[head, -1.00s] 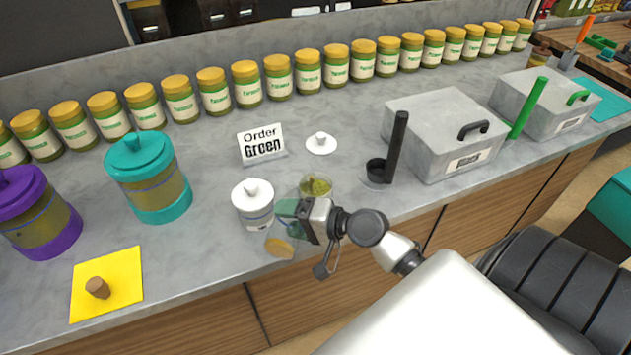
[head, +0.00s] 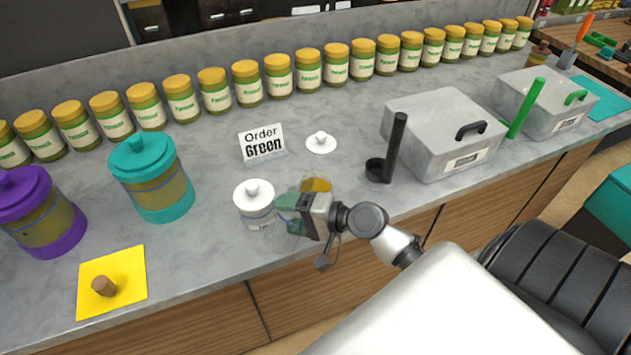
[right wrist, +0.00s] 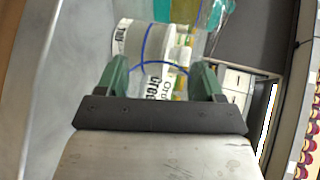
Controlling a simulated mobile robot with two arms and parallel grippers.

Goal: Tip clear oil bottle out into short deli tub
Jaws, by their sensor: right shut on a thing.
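My right gripper (head: 290,213) is shut on the clear oil bottle (head: 282,238), which is faint and see-through near the counter's front edge. No oil shows in its visible part; its exact tilt is hard to tell. In the right wrist view the green fingertips (right wrist: 162,82) stand on either side of clear material. The short deli tub (head: 316,185) stands just behind the gripper and shows yellow-orange liquid. The gripper partly hides its front. My left gripper is not in view.
A white lidded jar (head: 253,203) stands close left of the gripper. A black ladle-like tool (head: 393,150) stands right. A cork (head: 103,286) sits on a yellow mat (head: 130,270).

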